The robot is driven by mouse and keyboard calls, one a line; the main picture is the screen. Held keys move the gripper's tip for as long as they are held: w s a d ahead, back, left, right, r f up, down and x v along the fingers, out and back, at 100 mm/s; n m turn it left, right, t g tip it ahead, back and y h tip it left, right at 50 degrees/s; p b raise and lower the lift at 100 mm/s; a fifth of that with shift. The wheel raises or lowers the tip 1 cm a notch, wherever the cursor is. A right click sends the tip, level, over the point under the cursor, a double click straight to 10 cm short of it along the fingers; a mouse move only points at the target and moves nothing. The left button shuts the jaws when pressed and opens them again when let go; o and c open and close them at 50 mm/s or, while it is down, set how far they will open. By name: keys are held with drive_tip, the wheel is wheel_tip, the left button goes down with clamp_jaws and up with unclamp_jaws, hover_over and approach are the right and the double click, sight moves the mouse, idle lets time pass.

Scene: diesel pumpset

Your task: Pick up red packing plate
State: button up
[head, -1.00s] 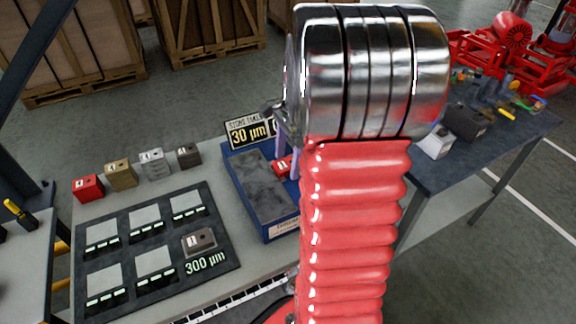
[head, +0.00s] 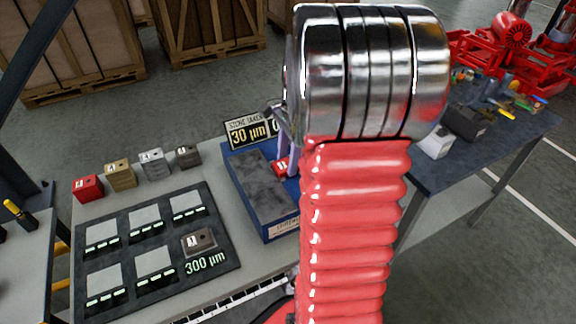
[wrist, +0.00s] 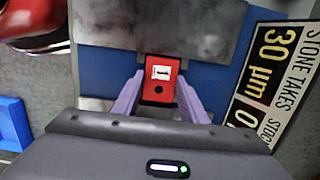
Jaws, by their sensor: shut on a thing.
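A small red packing plate (wrist: 160,76) with a white label and a dark hole sits between the two lilac fingers of my gripper (wrist: 160,90) in the wrist view. My gripper is shut on it. The plate is at the blue stone holder (wrist: 111,68), in front of the grey stone (wrist: 200,25).
A similar red block (head: 88,188) stands in a row with tan, silver and dark blocks at the bench's left. A dark tray (head: 230,256) with several grey pads lies in front. A 30 µm sign (head: 247,132) stands behind the holder. Another table (head: 445,180) is at right.

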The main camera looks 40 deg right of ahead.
drive_tip(key=shift+c, duration=0.8)
wheel_tip(320, 180, up, 10)
drive_tip(key=shift+s, duration=0.15)
idle(0.5)
